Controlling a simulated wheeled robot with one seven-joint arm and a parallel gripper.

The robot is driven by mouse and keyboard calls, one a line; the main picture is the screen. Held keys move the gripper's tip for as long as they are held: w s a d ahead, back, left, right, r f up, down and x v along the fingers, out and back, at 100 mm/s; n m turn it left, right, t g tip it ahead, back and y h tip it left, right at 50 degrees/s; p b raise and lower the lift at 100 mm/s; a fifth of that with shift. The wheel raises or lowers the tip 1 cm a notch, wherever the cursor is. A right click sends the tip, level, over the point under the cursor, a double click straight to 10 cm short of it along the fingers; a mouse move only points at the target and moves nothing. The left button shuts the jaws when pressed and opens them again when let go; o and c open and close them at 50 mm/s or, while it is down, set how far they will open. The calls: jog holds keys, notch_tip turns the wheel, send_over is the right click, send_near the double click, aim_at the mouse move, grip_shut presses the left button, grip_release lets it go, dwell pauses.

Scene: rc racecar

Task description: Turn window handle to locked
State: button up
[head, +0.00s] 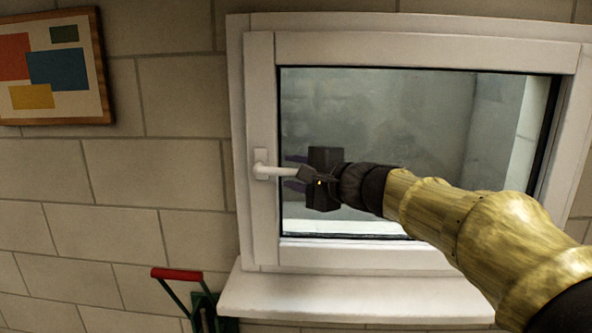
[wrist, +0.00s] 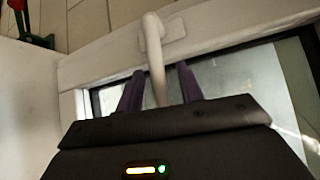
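The white window handle (head: 270,171) is mounted on the left side of the window's frame, and its lever points to the right, about horizontal. My gripper (head: 295,172) is in front of the window at the lever's free end, with one dark purple finger above the lever and one below. In the wrist view the lever (wrist: 156,70) runs between the two fingers of my gripper (wrist: 160,80), with a gap visible on each side. The gripper is open and not closed on the lever. The lever's far tip is hidden by the gripper body.
The closed white window (head: 420,50) has a sill (head: 350,300) below it. A framed picture (head: 55,65) hangs on the tiled wall at left. A red-handled green object (head: 178,275) stands at the lower left, beside the sill.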

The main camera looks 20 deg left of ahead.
jog(key=shift+c, duration=0.5)
grip_shut()
